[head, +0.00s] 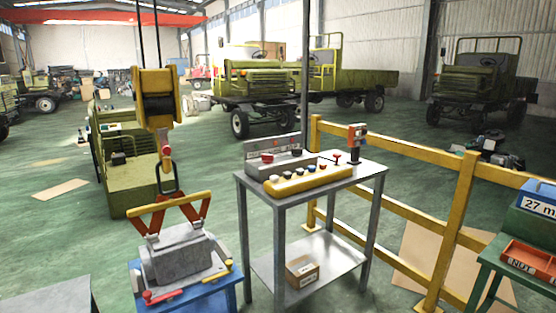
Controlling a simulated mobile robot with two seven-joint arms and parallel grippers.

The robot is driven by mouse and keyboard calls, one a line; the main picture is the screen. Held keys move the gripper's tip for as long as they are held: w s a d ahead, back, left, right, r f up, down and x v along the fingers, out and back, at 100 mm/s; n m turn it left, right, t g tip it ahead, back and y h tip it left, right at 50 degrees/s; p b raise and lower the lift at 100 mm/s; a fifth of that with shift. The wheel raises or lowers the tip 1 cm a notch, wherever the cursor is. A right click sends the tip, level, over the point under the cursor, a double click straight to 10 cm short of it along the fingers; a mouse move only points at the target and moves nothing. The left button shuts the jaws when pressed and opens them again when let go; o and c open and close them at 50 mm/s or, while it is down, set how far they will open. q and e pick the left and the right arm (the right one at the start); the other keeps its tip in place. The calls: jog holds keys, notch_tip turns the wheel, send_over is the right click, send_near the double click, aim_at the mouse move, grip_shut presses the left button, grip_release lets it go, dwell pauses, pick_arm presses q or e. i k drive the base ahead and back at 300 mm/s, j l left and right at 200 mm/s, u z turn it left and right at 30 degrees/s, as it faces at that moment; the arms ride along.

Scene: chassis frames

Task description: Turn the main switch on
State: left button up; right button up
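A metal table (376,172) in the middle carries the controls. On it is a grey control box (254,170) with a raised back panel and red and dark knobs on top. In front of the box lies a yellow control pendant (325,178) with a row of several dark and light buttons. A small red-topped lever (337,158) stands to the right. An upright orange and grey device (356,138) stands at the table's back right. The labels are too small to read, so I cannot tell which control is the main switch or its position. Neither gripper is in view.
A yellow hoist block (158,98) hangs at left, with red and yellow tongs above a grey casting (180,257) on a blue stand. A yellow railing (458,215) runs behind and right of the table. A cardboard box (302,270) sits on the lower shelf. Green trucks stand behind.

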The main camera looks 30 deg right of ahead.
aim_at(266, 158)
jog(key=i+l, duration=0.25)
jog(key=l, duration=0.15)
jog(key=i+l, duration=0.3)
jog(key=l, duration=0.15)
jog(key=i+l, duration=0.25)
jog(key=l, duration=0.15)
